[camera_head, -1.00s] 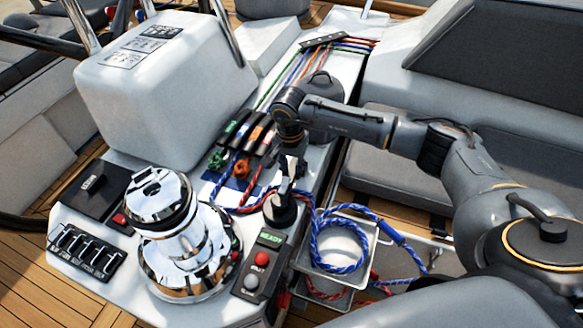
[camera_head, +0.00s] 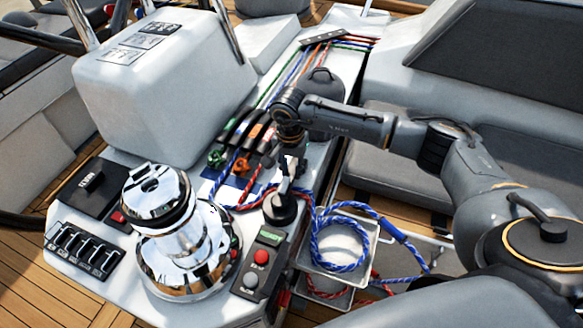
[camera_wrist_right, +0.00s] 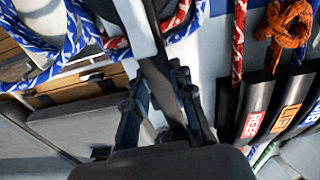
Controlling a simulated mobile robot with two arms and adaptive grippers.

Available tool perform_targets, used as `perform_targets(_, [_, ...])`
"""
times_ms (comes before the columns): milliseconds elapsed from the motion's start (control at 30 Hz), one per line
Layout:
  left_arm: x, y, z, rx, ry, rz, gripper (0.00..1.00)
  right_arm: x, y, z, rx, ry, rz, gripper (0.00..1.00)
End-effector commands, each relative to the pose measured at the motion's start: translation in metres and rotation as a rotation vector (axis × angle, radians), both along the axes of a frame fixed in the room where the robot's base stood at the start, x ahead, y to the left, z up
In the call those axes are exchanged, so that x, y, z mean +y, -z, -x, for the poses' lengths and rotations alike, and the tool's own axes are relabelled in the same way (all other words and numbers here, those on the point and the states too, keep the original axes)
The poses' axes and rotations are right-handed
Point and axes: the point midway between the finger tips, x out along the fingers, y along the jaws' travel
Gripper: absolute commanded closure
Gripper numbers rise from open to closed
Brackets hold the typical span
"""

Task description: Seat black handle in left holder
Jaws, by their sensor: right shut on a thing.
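My right gripper (camera_head: 288,165) hangs over the console, beyond and to the right of the chrome winch. In the right wrist view its two fingers (camera_wrist_right: 160,105) are closed around a dark bar, the black handle (camera_wrist_right: 140,18). In the head view a rounded black end (camera_head: 280,208) shows below the gripper and seems to be part of the handle. It is close to the console's right edge; I cannot tell whether it touches anything. I cannot pick out the left holder with certainty. My left gripper is not in view.
The chrome winch (camera_head: 165,235) stands left of the gripper, beside a button box (camera_head: 260,265). Black labelled clutch levers (camera_head: 245,130) with coloured ropes lie close by. A coiled blue rope (camera_head: 340,245) hangs over a bin at the right. A grey bench lies beyond.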

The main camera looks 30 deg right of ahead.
Motion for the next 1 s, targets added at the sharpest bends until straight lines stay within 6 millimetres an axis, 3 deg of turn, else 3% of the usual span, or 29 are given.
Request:
perform_targets(167, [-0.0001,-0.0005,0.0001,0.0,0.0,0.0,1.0,0.0,-0.0014,-0.0007,-0.002,0.001,-0.001,1.0])
perform_targets(200, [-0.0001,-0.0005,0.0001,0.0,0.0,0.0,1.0,0.0,-0.0015,-0.0007,-0.002,0.001,-0.001,0.71])
perform_targets(300, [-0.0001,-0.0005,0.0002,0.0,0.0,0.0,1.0,0.0,-0.0013,-0.0006,-0.002,0.0,-0.001,0.5])
perform_targets(533, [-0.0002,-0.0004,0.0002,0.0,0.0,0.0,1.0,0.0,-0.0008,-0.0002,-0.001,0.0,-0.001,0.5])
perform_targets(633, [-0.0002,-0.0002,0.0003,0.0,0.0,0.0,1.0,-0.0002,0.0003,0.0003,0.001,0.0,0.001,0.3])
perform_targets(667, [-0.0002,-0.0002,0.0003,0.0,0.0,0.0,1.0,-0.0002,0.0003,0.0003,0.001,0.0,0.001,0.27])
perform_targets(1000, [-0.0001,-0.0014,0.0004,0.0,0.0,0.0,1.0,-0.0001,-0.0019,-0.0001,0.0,0.0,0.0,0.27])
